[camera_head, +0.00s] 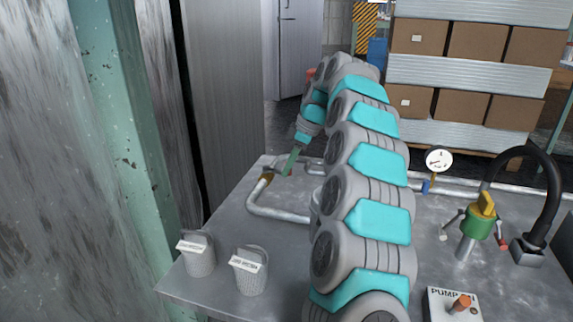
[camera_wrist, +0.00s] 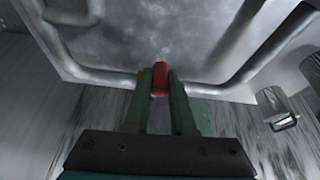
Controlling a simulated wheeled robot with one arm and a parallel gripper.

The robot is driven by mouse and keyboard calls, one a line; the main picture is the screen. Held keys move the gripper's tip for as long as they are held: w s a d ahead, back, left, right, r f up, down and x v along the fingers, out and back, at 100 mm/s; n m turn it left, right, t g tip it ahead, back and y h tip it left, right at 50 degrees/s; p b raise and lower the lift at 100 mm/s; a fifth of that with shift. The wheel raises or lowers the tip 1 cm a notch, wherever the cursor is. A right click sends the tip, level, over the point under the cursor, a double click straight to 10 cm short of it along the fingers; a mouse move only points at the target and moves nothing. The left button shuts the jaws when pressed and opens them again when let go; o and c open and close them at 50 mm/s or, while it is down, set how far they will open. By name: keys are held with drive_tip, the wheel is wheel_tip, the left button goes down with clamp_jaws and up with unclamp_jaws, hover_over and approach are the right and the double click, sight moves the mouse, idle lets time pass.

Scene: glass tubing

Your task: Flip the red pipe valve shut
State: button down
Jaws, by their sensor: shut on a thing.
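The red pipe valve handle (camera_wrist: 160,78) shows in the wrist view as a short red piece at the pipe. My gripper (camera_wrist: 161,84) has its two green fingers closed on either side of the handle. A bit of brass shows beside the left finger. In the head view my gripper (camera_head: 291,160) reaches down to the left bend of the metal pipe (camera_head: 270,211), by a brass fitting (camera_head: 267,178). The red handle is hidden there by the fingers. I cannot tell the handle's exact angle to the pipe.
A gauge (camera_head: 438,160), a green valve with a yellow handle (camera_head: 482,217), a black hose (camera_head: 545,210) and a pump box (camera_head: 453,304) are to the right. A green post (camera_head: 122,120) rises at left.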

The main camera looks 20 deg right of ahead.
drive_tip(key=shift+w+d+n+p, duration=0.2)
drive_tip(key=shift+w+n+p, duration=0.15)
drive_tip(key=shift+n, duration=0.25)
drive_tip(key=shift+r, duration=0.1)
drive_tip(key=c, duration=0.8)
unclamp_jaws()
drive_tip(key=shift+o, duration=0.2)
drive_tip(key=w+p+v, duration=0.1)
drive_tip(key=p+v, duration=0.1)
drive_tip(key=v, duration=0.3)
drive_tip(key=shift+g, duration=0.3)
drive_tip(key=shift+s+d, duration=0.85)
drive_tip(key=shift+d, duration=1.05)
drive_tip(key=shift+s+d, duration=0.85)
drive_tip(key=shift+d, duration=1)
drive_tip(key=shift+s+d, duration=0.85)
drive_tip(key=shift+d, duration=1.05)
